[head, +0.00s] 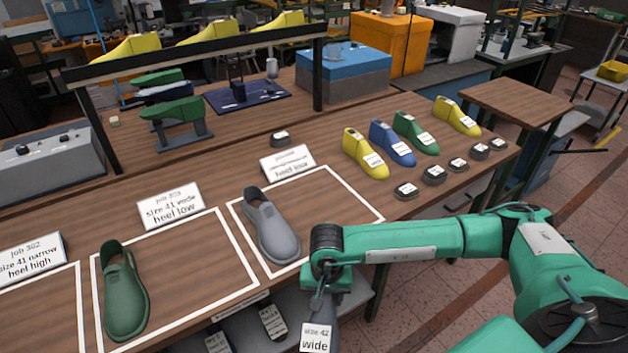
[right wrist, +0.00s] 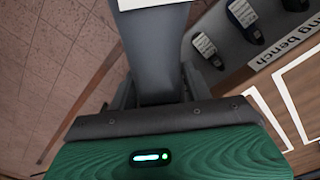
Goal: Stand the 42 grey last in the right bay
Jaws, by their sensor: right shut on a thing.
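My right gripper (head: 323,288) is shut on a grey last (head: 326,308) in front of the bench's front edge. The last hangs below the gripper, and its white tag (head: 317,338) reads "size 42 wide". In the right wrist view the grey last (right wrist: 155,60) is between the fingers, with part of its tag at the top edge. The right bay (head: 343,186) is a white outline on the bench; a grey shoe (head: 270,226) lies at its left side. Its card (head: 287,163) is partly unreadable, with "heel low" on the lower line. My left gripper is not in view.
The middle bay (head: 201,300) holds a green shoe (head: 123,290). Yellow, blue and green lasts (head: 415,133) stand at the back right, with several dark heel pieces (head: 433,175) before them. Dark tagged lasts (head: 273,321) show below the bench edge. The right bay's right half is clear.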

